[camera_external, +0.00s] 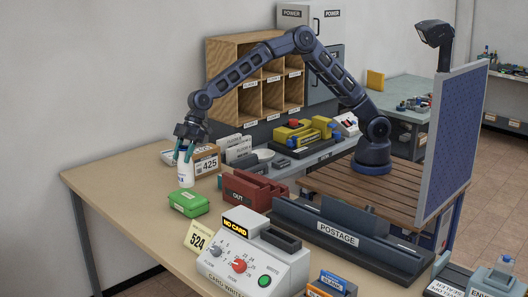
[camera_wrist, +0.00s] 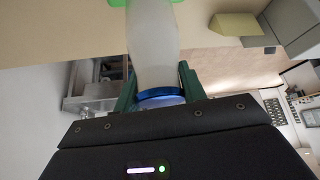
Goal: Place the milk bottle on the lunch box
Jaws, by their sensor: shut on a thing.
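The milk bottle (camera_external: 185,174) is white, with a blue ring near its cap. My gripper (camera_external: 184,153) is shut on its upper end from above, and the bottle hangs roughly upright below the fingers. In the wrist view the pale bottle (camera_wrist: 151,48) stretches away between my green fingers (camera_wrist: 158,88). The green lunch box (camera_external: 189,204) lies on the table just below and slightly right of the bottle in the external view. Its edge shows at the top of the wrist view (camera_wrist: 118,3). I cannot tell whether the bottle's base touches anything.
A box marked 425 (camera_external: 206,161) stands behind the bottle. A red OUT tray (camera_external: 252,190) is right of the lunch box. A 524 card (camera_external: 198,239) and a dial machine (camera_external: 250,262) are in front. The table's left part (camera_external: 120,180) is clear.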

